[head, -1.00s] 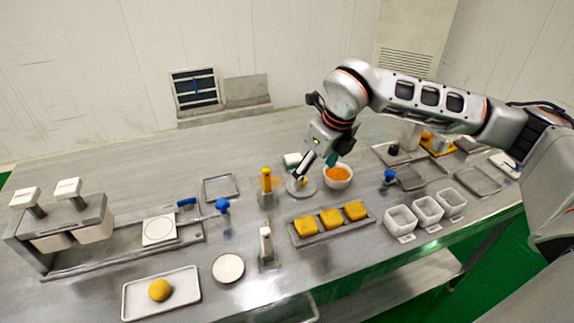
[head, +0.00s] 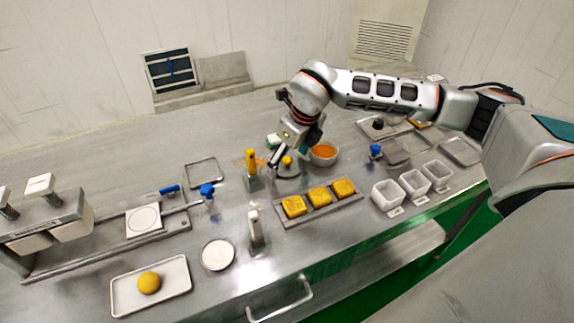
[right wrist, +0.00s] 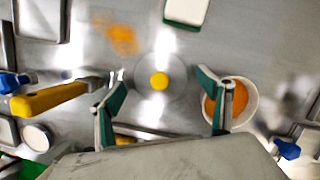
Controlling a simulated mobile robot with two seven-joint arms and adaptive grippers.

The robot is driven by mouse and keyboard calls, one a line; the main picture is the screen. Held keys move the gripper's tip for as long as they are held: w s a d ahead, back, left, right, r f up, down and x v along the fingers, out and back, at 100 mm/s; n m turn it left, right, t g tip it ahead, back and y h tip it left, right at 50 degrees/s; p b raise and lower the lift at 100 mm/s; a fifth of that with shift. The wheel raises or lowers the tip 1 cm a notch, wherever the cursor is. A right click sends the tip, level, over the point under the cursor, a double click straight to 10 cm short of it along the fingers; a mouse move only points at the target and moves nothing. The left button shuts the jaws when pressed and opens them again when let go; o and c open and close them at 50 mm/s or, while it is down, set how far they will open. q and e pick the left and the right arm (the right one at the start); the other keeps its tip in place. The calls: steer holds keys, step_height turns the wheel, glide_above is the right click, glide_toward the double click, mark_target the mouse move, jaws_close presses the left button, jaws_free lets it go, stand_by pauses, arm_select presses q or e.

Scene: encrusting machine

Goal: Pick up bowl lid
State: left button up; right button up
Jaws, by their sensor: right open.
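The bowl lid is a round, greyish disc (head: 289,170) with a yellow knob, lying flat on the steel table. In the right wrist view, the lid (right wrist: 160,98) is centred under my right gripper (right wrist: 161,92). That gripper is open and empty, with its green-lined fingers apart on either side of the knob. In the head view, the right gripper (head: 280,156) points down just over the lid. A white bowl (head: 323,160) with orange filling stands right beside the lid; it also shows behind the right finger in the wrist view (right wrist: 254,100). My left gripper is out of view.
A yellow-handled tool (head: 251,163) stands left of the lid. A tray (head: 281,216) of yellow blocks lies in front, with several white containers (head: 388,193) to its right. A green-and-white block (right wrist: 186,12) lies behind. Orange crumbs (right wrist: 122,38) are on the table.

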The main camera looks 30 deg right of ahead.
steer(key=c, duration=1.1)
steer(key=shift+r, duration=0.1)
